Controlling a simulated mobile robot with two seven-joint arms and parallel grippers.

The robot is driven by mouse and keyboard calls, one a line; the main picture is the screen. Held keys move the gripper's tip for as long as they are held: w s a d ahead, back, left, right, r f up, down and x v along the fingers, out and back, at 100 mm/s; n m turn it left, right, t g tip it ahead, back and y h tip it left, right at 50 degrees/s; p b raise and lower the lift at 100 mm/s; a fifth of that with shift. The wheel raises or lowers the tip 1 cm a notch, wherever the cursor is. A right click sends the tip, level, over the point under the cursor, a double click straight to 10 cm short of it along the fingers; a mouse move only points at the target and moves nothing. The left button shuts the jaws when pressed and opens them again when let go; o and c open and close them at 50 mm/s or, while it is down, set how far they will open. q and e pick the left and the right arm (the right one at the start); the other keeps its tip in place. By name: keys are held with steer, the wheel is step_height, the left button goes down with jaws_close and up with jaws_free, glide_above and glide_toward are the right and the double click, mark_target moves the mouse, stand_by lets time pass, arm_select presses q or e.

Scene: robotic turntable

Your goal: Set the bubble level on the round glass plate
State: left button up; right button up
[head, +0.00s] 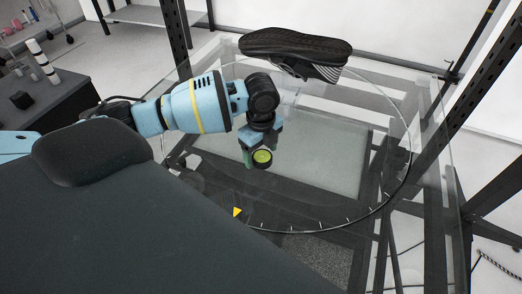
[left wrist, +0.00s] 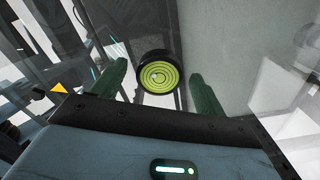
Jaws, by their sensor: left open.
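The bubble level (head: 262,158) is a small black-rimmed disc with a yellow-green face. It appears to rest on the round glass plate (head: 340,200), inside its dark rim line. My left gripper (head: 254,157) is open right at the level. In the left wrist view the level (left wrist: 158,73) shows face-on between the two green fingers (left wrist: 158,88), with a gap on each side. I cannot tell its exact height above the glass. My right gripper is not in view.
A black shoe (head: 295,50) lies at the plate's far side, behind my left gripper. A yellow triangle marker (head: 237,212) sits at the near-left rim. Dark metal posts (head: 435,115) stand to the right. The plate's right part is clear.

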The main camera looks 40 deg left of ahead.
mark_target(261, 155)
arm_select(q)
step_height(261, 155, up, 12)
steer(key=p, duration=0.1)
steer(key=shift+r, duration=0.15)
steer(key=shift+s, duration=0.1)
stand_by(0.5)
